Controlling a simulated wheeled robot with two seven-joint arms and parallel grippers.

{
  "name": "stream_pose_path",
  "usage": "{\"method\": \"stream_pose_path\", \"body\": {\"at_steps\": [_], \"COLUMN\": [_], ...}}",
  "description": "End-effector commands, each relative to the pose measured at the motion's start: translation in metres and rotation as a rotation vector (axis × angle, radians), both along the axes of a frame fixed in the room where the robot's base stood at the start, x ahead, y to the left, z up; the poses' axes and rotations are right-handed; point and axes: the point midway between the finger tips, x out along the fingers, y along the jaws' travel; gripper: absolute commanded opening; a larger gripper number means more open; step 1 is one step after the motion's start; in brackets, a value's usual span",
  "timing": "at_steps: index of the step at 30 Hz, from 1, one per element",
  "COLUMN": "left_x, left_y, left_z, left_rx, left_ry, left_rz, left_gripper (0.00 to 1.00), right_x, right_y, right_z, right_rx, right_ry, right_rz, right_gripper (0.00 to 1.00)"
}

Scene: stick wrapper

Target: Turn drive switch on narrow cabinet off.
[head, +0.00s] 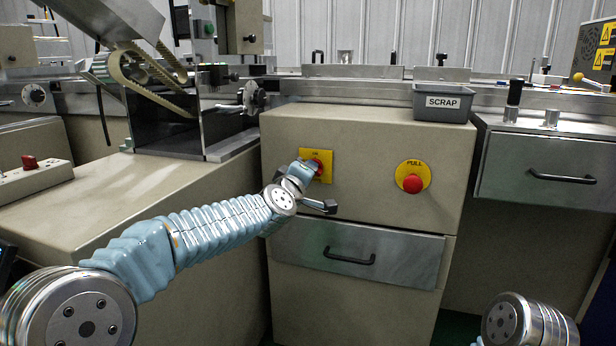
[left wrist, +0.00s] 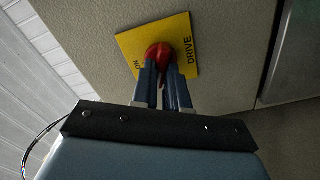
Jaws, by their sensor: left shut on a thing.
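The drive switch is a red rotary knob (head: 317,166) on a yellow plate (head: 327,155) on the front of the narrow beige cabinet (head: 365,135). In the left wrist view the red knob (left wrist: 162,52) sits on the yellow plate (left wrist: 186,32), which reads "ON" and "DRIVE". My left gripper (left wrist: 165,68) is shut on the knob, with its two dark fingers on either side of it. In the head view my wrist hides part of the plate and knob. Only a part of my right arm shows at the lower right; its gripper is out of view.
A red PULL button (head: 412,184) on a round yellow plate is right of the switch. A drawer with a black handle (head: 349,256) is below. A grey SCRAP bin (head: 443,103) stands on the cabinet top. A belt machine (head: 150,75) is at the left.

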Motion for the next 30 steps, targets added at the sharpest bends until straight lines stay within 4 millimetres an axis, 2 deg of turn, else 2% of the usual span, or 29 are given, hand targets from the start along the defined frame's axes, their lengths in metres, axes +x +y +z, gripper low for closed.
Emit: {"method": "stream_pose_path", "body": {"at_steps": [6,15,30], "left_x": [0.0,0.001,0.001], "left_y": [0.001,0.001,0.001], "left_z": [-0.003,-0.004,-0.004], "left_rx": [-0.181,-0.366,-0.463], "left_ry": [0.06,0.12,0.153], "left_rz": [0.0,0.002,0.002], "left_gripper": [0.0,0.0,0.0], "right_x": [0.0,0.001,0.001], "right_y": [0.0,0.0,0.0], "right_z": [-0.009,-0.016,-0.019], "right_rx": [0.0,-0.002,-0.002], "right_ry": [-0.002,-0.004,-0.005], "right_rz": [-0.002,-0.003,-0.003], "right_gripper": [0.43,0.43,0.43]}}
